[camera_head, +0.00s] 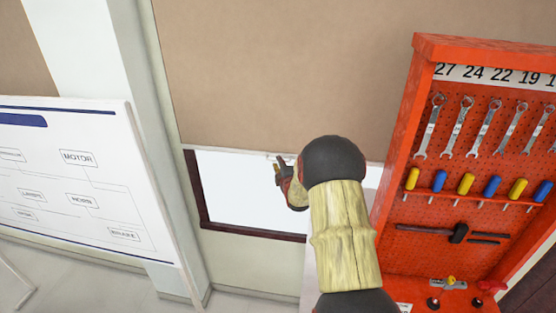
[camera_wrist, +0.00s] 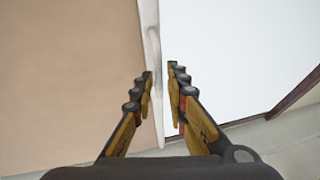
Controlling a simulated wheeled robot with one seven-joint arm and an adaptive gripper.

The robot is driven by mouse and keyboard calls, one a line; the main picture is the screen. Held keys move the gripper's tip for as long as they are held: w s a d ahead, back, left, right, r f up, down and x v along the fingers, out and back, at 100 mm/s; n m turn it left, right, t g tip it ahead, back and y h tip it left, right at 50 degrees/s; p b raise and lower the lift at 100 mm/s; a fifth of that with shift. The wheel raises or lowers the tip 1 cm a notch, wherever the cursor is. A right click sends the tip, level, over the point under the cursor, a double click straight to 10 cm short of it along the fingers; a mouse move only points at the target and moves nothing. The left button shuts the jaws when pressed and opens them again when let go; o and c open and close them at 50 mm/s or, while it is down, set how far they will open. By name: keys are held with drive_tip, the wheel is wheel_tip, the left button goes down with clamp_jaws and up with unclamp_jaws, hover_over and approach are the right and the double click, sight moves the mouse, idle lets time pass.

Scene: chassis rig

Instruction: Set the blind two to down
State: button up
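A tan blind (camera_head: 270,70) hangs over most of the window, and a strip of bright pane (camera_head: 235,188) shows below it. The tan blind fills the left there (camera_wrist: 70,80). The exact contact is too small to see clearly.
A red tool panel (camera_head: 390,150) with wrenches and screwdrivers stands close on the right. A whiteboard (camera_head: 70,180) with a diagram stands at the left, before a pale pillar (camera_head: 90,50). Another tan blind (camera_head: 20,60) shows at far left.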

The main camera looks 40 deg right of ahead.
drive_tip(key=shift+x, duration=1.2)
drive_tip(key=shift+c, duration=0.4)
clamp_jaws()
wheel_tip(320, 180, down, 47)
drive_tip(key=b, duration=4.1)
drive_tip(key=shift+f+b, duration=0.2)
drive_tip(key=shift+b, duration=0.15)
drive_tip(key=shift+a+f, duration=0.1)
drive_tip(key=shift+f, duration=0.1)
drive_tip(key=shift+o, duration=0.4)
unclamp_jaws()
